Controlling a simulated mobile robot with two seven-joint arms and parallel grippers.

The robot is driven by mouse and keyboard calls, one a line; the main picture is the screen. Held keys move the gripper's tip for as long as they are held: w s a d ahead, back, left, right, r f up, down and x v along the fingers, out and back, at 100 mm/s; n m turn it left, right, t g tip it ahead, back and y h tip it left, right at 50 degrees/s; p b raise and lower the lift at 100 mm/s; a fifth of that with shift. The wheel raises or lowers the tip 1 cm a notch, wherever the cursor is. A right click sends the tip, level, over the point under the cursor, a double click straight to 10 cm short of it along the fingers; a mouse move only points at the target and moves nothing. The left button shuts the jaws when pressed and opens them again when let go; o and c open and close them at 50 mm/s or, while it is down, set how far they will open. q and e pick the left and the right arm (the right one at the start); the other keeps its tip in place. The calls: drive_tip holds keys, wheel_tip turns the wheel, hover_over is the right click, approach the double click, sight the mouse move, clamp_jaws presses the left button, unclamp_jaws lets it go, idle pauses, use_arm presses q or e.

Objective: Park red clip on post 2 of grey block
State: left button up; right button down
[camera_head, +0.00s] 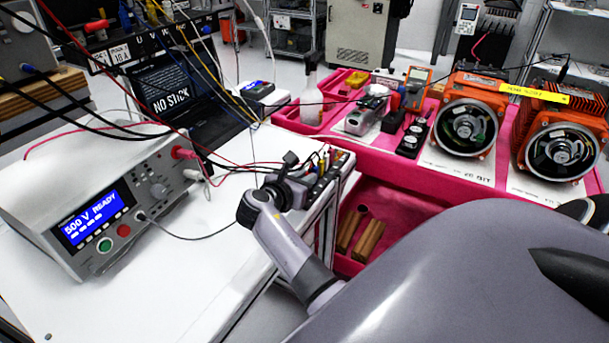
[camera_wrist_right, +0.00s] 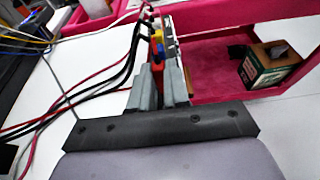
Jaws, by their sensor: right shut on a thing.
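My right gripper (camera_head: 290,185) is at the right edge of the white cart top, beside a row of coloured clips (camera_head: 325,168). In the right wrist view the fingers of my right gripper (camera_wrist_right: 159,88) are close together, shut on a small red-orange piece (camera_wrist_right: 157,66) that looks like the red clip. Its lower part is hidden between the fingers. The block under the row of clips is mostly covered by clips and leads, so I cannot make out post 2. Yellow and blue parts show just beyond the fingertips. My left gripper is not in view.
A tester (camera_head: 100,215) reading "500 V READY" stands on the white cart top (camera_head: 190,290). Red and black leads (camera_wrist_right: 95,85) run left from the clips.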

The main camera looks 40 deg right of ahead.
drive_tip(key=shift+f, duration=0.15)
drive_tip(key=c, duration=1)
unclamp_jaws()
drive_tip(key=shift+c, duration=0.2)
drive_tip(key=shift+r+p, duration=0.55)
drive_tip(key=shift+r, duration=3)
